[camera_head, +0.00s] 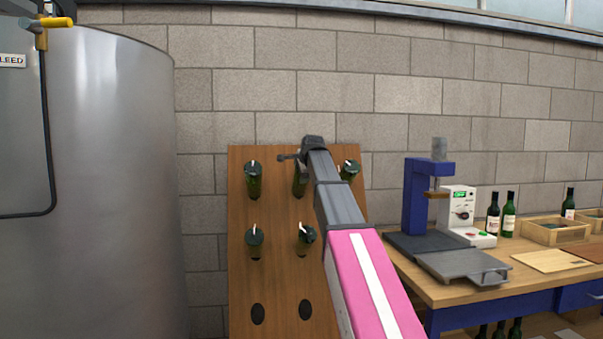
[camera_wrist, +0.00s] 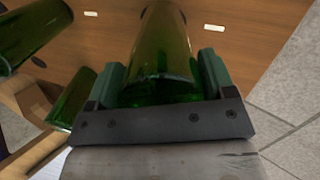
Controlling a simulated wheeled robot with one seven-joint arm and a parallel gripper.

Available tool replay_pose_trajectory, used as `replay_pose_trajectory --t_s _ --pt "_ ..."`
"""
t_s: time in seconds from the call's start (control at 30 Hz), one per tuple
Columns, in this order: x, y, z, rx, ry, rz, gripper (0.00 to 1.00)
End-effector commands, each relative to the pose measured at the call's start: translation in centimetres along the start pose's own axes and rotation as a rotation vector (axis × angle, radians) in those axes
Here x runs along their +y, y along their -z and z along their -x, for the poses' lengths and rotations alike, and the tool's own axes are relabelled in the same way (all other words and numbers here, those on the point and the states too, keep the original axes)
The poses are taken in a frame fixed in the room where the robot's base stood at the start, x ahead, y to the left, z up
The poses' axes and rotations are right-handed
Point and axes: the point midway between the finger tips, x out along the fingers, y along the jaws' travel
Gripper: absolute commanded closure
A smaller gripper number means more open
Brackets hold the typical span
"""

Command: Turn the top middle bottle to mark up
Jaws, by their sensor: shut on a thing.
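The wooden rack (camera_head: 280,290) stands against the block wall with green bottles set in its holes, butts outward. The top middle bottle (camera_head: 299,186) is partly behind my gripper (camera_head: 303,157). In the wrist view, my gripper (camera_wrist: 160,82) is shut on this bottle (camera_wrist: 163,45), with one greenish jaw on each side of it. Its butt is hidden by the gripper, and I cannot see its mark in either view. The top left bottle (camera_head: 253,182) and top right bottle (camera_head: 349,170) sit on either side, each with a white mark on its butt.
Two more bottles (camera_head: 254,241) (camera_head: 305,239) sit in the row below; my arm hides the lower right of the rack. Below are empty holes (camera_head: 258,314). A steel tank (camera_head: 110,180) stands left. A workbench (camera_head: 450,290) with a blue press (camera_head: 417,200) stands right.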

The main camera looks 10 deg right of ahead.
Motion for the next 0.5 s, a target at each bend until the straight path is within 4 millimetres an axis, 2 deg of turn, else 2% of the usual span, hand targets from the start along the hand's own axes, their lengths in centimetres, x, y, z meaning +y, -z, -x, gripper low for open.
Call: replay_pose_trajectory --t_s 0.23,0.27,0.3,0.33,0.5 --pt "0.04 0.05 0.03 0.002 0.0 0.001 0.47" --pt "0.04 0.05 0.03 0.002 0.0 0.001 0.21" --pt "0.04 0.05 0.03 0.002 0.0 0.001 0.08" --pt "0.04 0.05 0.03 0.002 0.0 0.001 0.0" --pt "0.03 0.03 0.02 0.001 0.0 0.001 0.0"
